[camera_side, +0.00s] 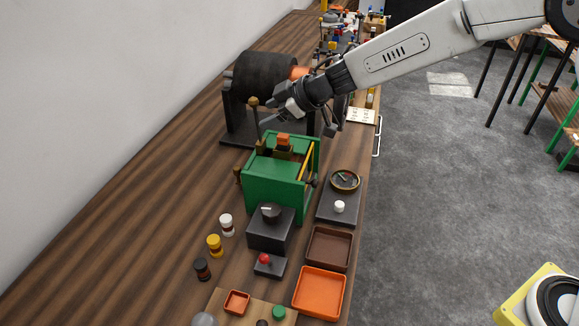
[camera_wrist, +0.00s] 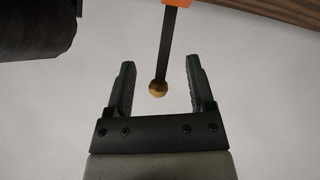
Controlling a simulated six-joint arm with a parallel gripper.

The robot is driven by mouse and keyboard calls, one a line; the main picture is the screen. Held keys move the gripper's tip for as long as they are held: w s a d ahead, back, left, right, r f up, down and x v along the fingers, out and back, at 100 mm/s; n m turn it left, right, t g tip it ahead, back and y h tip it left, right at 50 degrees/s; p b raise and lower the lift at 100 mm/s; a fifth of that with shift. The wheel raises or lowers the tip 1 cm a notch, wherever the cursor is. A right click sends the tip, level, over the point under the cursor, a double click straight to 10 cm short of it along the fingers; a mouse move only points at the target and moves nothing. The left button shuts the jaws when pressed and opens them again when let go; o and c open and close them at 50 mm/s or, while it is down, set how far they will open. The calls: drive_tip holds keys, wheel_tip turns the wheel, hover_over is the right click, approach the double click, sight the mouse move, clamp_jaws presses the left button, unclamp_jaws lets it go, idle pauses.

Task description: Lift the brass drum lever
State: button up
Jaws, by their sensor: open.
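The brass drum lever shows in the side view as a dark upright bar topped by a brass knob (camera_side: 253,101), in front of the black drum (camera_side: 262,75). In the wrist view its brass ball (camera_wrist: 158,88) and dark bar (camera_wrist: 167,48) come down from the top, between the two fingers. My gripper (camera_side: 267,111) is open beside the knob, its fingers pointing left. In the wrist view my gripper (camera_wrist: 159,63) has a clear gap on each side of the lever, so nothing is touched there. The lever's foot is hidden behind the green box.
A green box (camera_side: 270,190) stands just below my gripper. A dark control box with a knob (camera_side: 270,228), a gauge (camera_side: 344,181), a brown tray (camera_side: 311,248) and an orange tray (camera_side: 300,291) stand nearer. Several jars line the left. The wooden bench (camera_side: 130,240) is clear further left.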

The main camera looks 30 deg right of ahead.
drive_tip(key=v, duration=0.7)
idle(0.3)
drive_tip(key=shift+s+d, duration=0.1)
idle(0.4)
drive_tip(key=s+d+f+m+h, duration=0.3)
drive_tip(key=s+d+m, duration=0.1)
drive_tip(key=d, duration=0.2)
drive_tip(key=s+d+f+m+h, duration=0.3)
drive_tip(key=s+d, duration=0.1)
drive_tip(key=d, duration=0.3)
drive_tip(key=s+d+f+m+g, duration=0.1)
drive_tip(key=s+f+m+g, duration=0.1)
drive_tip(key=s, duration=0.6)
drive_tip(key=s+d+f+m+g, duration=0.2)
drive_tip(key=s+f, duration=0.3)
drive_tip(key=s, duration=0.4)
drive_tip(key=shift+d+m+g+h, duration=0.3)
drive_tip(key=shift+g+h, duration=0.1)
drive_tip(key=shift+g, duration=0.5)
